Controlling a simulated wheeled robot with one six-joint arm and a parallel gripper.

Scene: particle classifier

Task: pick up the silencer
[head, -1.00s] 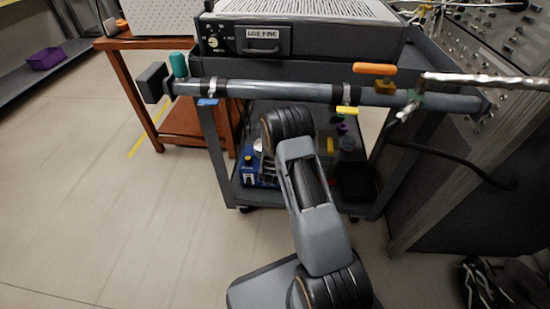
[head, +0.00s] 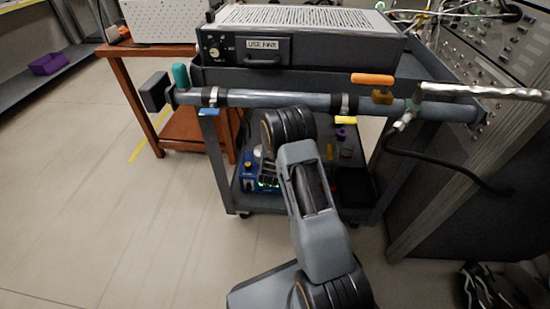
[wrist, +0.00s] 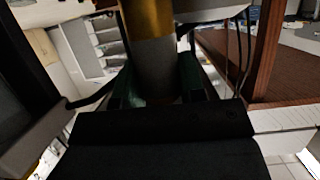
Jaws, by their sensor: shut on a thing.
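In the wrist view, a grey cylinder with a shiny gold band, which I take to be the silencer (wrist: 153,68), stands between the green fingers of my gripper (wrist: 160,92). The fingers are shut on its lower part. Its top is cut off by the upper edge of the picture.
A grey cart (head: 228,165) stands ahead, with a vented unit (head: 300,45) on top and a long pipe (head: 270,101) across its front. Its lower shelf carries a blue device (head: 246,180) and small parts. An orange-brown table (head: 125,75) stands left. Floor is clear at left.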

